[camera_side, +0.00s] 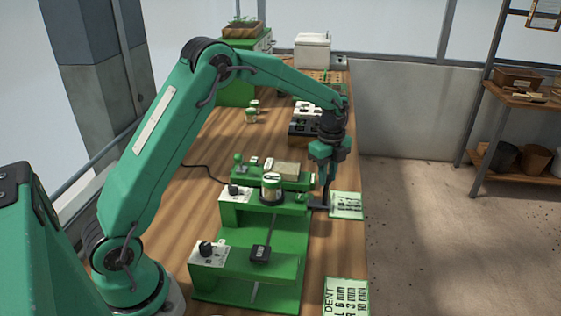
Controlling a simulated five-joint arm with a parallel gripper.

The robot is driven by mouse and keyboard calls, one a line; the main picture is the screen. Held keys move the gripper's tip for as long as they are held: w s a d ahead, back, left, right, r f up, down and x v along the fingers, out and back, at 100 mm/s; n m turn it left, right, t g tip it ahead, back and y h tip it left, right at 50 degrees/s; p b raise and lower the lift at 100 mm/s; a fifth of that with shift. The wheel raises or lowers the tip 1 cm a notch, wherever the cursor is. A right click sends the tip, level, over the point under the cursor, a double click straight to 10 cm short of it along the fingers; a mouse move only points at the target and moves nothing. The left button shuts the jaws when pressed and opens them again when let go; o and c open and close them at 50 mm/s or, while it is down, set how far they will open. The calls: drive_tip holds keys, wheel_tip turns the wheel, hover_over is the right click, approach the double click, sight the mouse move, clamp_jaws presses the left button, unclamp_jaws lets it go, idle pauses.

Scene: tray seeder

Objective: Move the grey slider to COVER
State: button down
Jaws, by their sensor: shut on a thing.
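The green tray seeder (270,240) stands on the wooden bench, with white panels and black knobs on its left side. My gripper (325,201) points straight down at the right end of the seeder's rear crosspiece. Its fingers are shut on a small dark grey piece, the grey slider (315,206), which is mostly hidden by the fingers. No COVER marking is legible in this view, so the slider's setting cannot be read.
Printed cards (347,205) lie along the bench's right edge. Behind are a green unit (265,176) and a black-and-white tray (305,120).

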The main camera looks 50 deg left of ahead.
drive_tip(key=shift+w+a, duration=0.3)
drive_tip(key=shift+w, duration=0.1)
drive_tip(key=c, duration=1.2)
unclamp_jaws()
drive_tip(key=shift+c, duration=0.2)
drive_tip(key=shift+r, duration=0.15)
wheel_tip(320, 180, up, 7)
drive_tip(key=shift+r, duration=0.3)
drive_tip(key=shift+s+r, duration=0.1)
drive_tip(key=shift+s, duration=0.05)
